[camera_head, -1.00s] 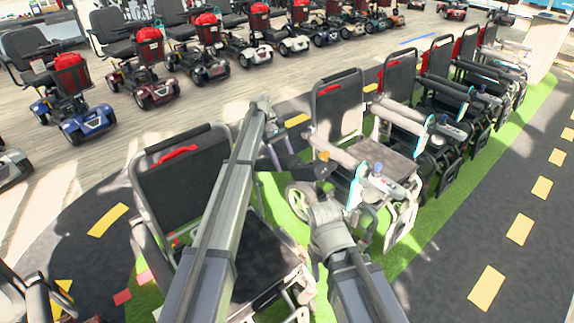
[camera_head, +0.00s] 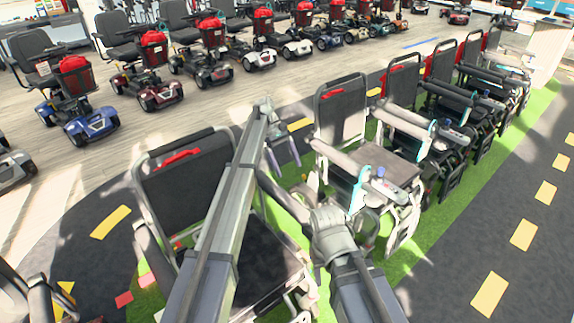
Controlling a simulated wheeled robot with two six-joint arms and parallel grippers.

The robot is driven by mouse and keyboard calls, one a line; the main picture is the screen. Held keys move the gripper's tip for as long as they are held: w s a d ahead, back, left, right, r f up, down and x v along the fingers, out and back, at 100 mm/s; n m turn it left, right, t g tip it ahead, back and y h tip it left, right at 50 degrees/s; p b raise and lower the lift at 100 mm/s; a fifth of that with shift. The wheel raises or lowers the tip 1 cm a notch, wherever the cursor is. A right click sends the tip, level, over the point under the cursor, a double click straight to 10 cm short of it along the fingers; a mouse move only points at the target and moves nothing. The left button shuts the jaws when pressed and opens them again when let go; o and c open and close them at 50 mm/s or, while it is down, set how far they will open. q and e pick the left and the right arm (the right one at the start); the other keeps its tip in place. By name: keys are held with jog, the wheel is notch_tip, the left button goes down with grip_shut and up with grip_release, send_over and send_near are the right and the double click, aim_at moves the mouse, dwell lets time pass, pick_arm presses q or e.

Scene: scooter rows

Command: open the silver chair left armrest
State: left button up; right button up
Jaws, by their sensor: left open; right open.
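A silver-framed wheelchair with a dark backrest (camera_head: 341,108) and grey seat (camera_head: 383,163) stands right of centre. One pale armrest (camera_head: 337,156) runs along its near side, with a control unit (camera_head: 378,176) at its front. Another pale armrest (camera_head: 402,121) lies along its far side. Both look roughly level. My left gripper (camera_head: 284,160) hangs left of this chair, its two fingers apart and empty, clear of the near armrest. My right arm rises to a grey joint (camera_head: 332,228) below the near armrest. My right gripper cannot be made out and seems hidden behind the arms.
Another wheelchair (camera_head: 187,185) stands close on the left, partly covered by my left arm. More wheelchairs (camera_head: 442,75) continue in a row to the upper right. Scooters (camera_head: 80,110) line the back. A dark lane with yellow marks (camera_head: 523,234) is free at right.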

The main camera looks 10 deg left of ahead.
pick_arm(q)
notch_tip(320, 180, up, 10)
jog(key=p, duration=1)
jog(key=s+a+f+m+t+y, duration=0.1)
jog(key=s+a+m+t+y, duration=0.15)
jog(key=s, duration=0.95)
jog(key=s+a+f+m+t+y, duration=0.1)
jog(key=s+a+f+m, duration=0.15)
jog(key=s, duration=0.85)
jog(key=s+a+f+m+t+y, duration=0.1)
jog(key=s+a+m+t, duration=0.2)
jog(key=s, duration=0.9)
jog(key=s+d+m+g+y, duration=0.1)
jog(key=s+d+m, duration=0.3)
jog(key=d, duration=0.6)
jog(key=shift+s+d+r+m+g+y, duration=0.25)
jog(key=shift+s+d+m+g+y, duration=0.15)
jog(key=shift+s, duration=0.2)
